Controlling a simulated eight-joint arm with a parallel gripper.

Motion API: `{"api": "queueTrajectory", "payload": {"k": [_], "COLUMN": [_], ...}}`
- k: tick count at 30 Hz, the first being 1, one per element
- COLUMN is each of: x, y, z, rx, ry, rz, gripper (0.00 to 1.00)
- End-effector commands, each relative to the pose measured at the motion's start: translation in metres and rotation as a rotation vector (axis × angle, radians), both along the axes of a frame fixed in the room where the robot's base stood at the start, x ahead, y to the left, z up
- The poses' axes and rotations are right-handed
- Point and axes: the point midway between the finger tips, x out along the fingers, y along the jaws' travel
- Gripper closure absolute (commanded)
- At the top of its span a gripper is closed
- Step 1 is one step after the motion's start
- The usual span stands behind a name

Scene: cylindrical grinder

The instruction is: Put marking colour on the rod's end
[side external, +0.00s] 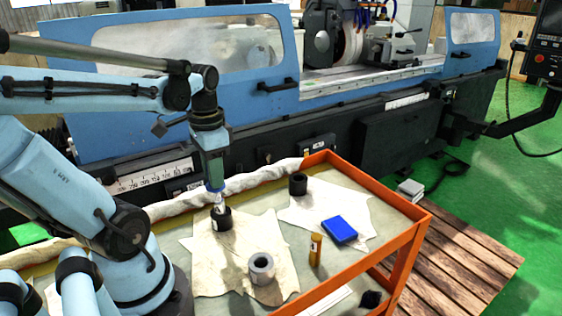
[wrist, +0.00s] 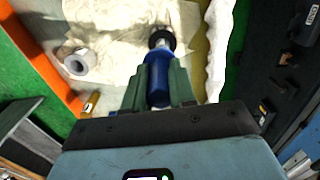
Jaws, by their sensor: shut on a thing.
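My gripper (wrist: 157,88) is shut on a rod with a blue handle (wrist: 157,70), which lies between its two green fingers. In the side view my gripper (side external: 215,178) points down, and the rod's pale lower part (side external: 219,201) hangs under it. The rod's lower end meets the black round holder (side external: 222,220) on a cream cloth; it also shows in the wrist view (wrist: 162,34). I cannot tell whether the end is inside it or just above. A flat blue pad (side external: 340,230) lies on the right-hand cloth.
A grey ring (side external: 261,268) and an upright yellow tube (side external: 316,249) stand near the front. Another black holder (side external: 298,184) stands at the back. The cart's orange rim (side external: 375,184) bounds the right side. The grinder (side external: 200,90) rises behind.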

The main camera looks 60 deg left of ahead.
Motion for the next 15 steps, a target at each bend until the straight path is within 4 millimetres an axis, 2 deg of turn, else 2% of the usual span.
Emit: {"api": "queueTrajectory", "payload": {"k": [15], "x": [0.0085], "y": [0.0074], "z": [-0.0022], "rx": [0.002], "ry": [-0.002], "rz": [0.000], "gripper": [1.00]}}
